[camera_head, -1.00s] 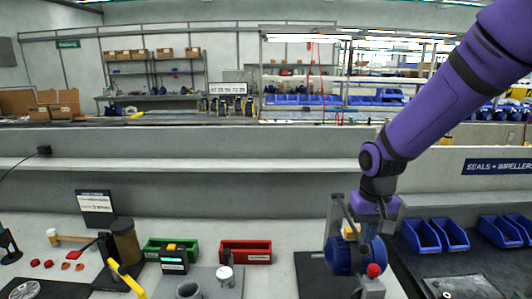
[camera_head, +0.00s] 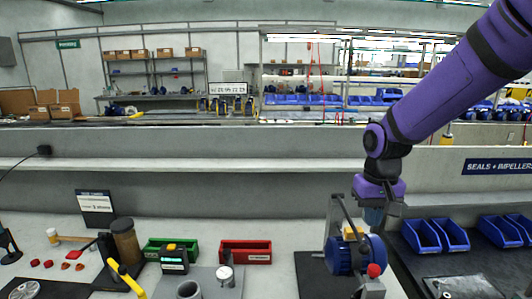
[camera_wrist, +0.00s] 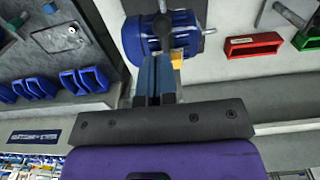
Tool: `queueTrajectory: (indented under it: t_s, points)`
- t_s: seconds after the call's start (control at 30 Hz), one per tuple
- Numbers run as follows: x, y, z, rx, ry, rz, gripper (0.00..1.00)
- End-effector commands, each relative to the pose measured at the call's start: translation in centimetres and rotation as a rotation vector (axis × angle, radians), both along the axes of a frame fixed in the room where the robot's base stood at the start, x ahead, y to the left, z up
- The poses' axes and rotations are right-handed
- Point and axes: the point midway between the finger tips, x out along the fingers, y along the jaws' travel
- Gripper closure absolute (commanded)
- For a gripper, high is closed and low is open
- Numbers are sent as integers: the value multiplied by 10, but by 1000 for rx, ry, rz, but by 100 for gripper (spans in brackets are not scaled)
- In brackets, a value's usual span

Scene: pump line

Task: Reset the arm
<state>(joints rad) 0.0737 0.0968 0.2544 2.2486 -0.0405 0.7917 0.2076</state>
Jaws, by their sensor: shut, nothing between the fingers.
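My gripper (camera_head: 374,216) is shut and empty, pointing down at the end of my purple arm in the head view. It is above and slightly behind a blue pump motor (camera_head: 352,254) with a dark lever handle and a red knob (camera_head: 374,271). In the wrist view my closed fingers (camera_wrist: 157,75) point toward the blue motor (camera_wrist: 178,30), with a yellow part beside their tips. Whether the fingers touch the motor cannot be told.
Blue bins (camera_head: 436,236) stand right of the motor. A red bin (camera_head: 245,252) and a green bin (camera_head: 160,248) are to the left, with a meter (camera_head: 174,262) in front of the green one. A low wall and ledge run behind. The space above the bench is open.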

Motion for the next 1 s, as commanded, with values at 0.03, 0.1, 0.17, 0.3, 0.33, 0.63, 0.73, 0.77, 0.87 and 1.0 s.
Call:
queueTrajectory:
  t_s: [0.03, 0.1, 0.17, 0.3, 0.33, 0.63, 0.73, 0.77, 0.87, 1.0]
  points:
    - [-4, -2, 7, -4, -14, 0, 100]
    - [-12, -6, 20, -10, -39, -1, 100]
    - [-22, -11, 32, -16, -64, -2, 100]
    - [-48, -22, 62, -27, -128, -3, 100]
    - [-54, -24, 68, -28, -142, -2, 100]
    - [-118, -45, 114, -30, -275, -7, 100]
    - [-140, -51, 125, -25, -321, -7, 100]
    - [-147, -53, 128, -23, -335, -7, 100]
    - [-168, -58, 135, -16, -376, -6, 100]
    - [-191, -63, 140, -5, -422, -3, 100]
